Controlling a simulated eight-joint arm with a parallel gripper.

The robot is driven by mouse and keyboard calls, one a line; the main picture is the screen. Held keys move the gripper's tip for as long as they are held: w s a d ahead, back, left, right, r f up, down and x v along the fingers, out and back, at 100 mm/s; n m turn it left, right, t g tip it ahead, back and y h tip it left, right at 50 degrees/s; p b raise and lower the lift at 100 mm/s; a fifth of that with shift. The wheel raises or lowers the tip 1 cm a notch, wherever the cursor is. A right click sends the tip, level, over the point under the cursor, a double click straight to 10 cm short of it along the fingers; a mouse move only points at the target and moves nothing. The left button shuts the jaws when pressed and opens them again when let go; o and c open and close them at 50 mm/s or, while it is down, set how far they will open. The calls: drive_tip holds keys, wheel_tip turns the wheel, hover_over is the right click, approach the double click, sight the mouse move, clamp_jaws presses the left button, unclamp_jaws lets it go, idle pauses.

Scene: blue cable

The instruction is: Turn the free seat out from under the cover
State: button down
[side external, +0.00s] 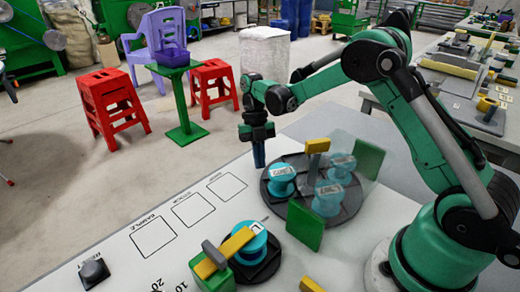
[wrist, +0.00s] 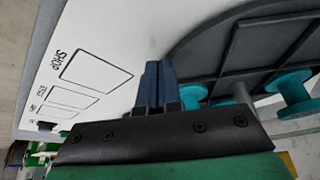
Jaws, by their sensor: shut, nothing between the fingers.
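A dark grey round turntable (side external: 275,208) with dividing ribs stands on the white table and carries teal spools. One spool (side external: 282,180) sits at its left, outside the clear cover (side external: 350,140). Two spools, a front one (side external: 328,200) and a back one (side external: 340,163), show through the cover. I cannot make out the free seat. My gripper (side external: 259,166) points down at the turntable's back-left edge, fingers shut and empty. In the wrist view the blue fingers (wrist: 155,68) are together beside the turntable (wrist: 235,50); whether they touch it is unclear.
Green upright panels flank the cover at front (side external: 305,226) and back (side external: 368,159); a yellow block (side external: 317,145) tops it. In front stands a smaller dark base with a teal spool (side external: 250,245) and a yellow bar (side external: 235,245).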

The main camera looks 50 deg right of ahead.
sight(261, 187)
drive_tip(key=shift+s+a, duration=0.65)
drive_tip(key=shift+s, duration=0.35)
drive_tip(key=shift+s+a, duration=0.5)
drive_tip(key=shift+a, duration=0.3)
drive_tip(key=shift+s+a, duration=0.35)
drive_tip(key=shift+a, duration=0.05)
drive_tip(key=shift+s+a, duration=0.9)
drive_tip(key=shift+s, duration=0.3)
